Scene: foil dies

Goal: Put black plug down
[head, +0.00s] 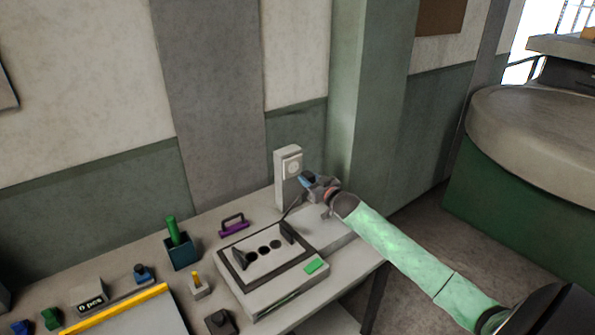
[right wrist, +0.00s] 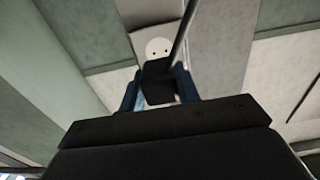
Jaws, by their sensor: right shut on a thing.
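My right gripper (head: 308,181) is beside the white socket post (head: 283,184) at the back of the bench. In the right wrist view its blue fingers (right wrist: 158,88) are shut on the black plug (right wrist: 157,92). A dark cable (right wrist: 183,38) runs up past the plug. The round socket face with two holes (right wrist: 158,47) shows just beyond the plug in that view, and also in the head view (head: 292,166). The plug appears apart from the holes, but the exact gap cannot be told. In the head view the plug is mostly hidden by the gripper. My left gripper is not in view.
A light grey device with a black-framed top (head: 290,288) and a green button (head: 314,266) stands in front of the post. A purple handle (head: 233,225), a dark cup with a green rod (head: 180,252) and small blocks lie left. The bench's right end (head: 352,262) is bare.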

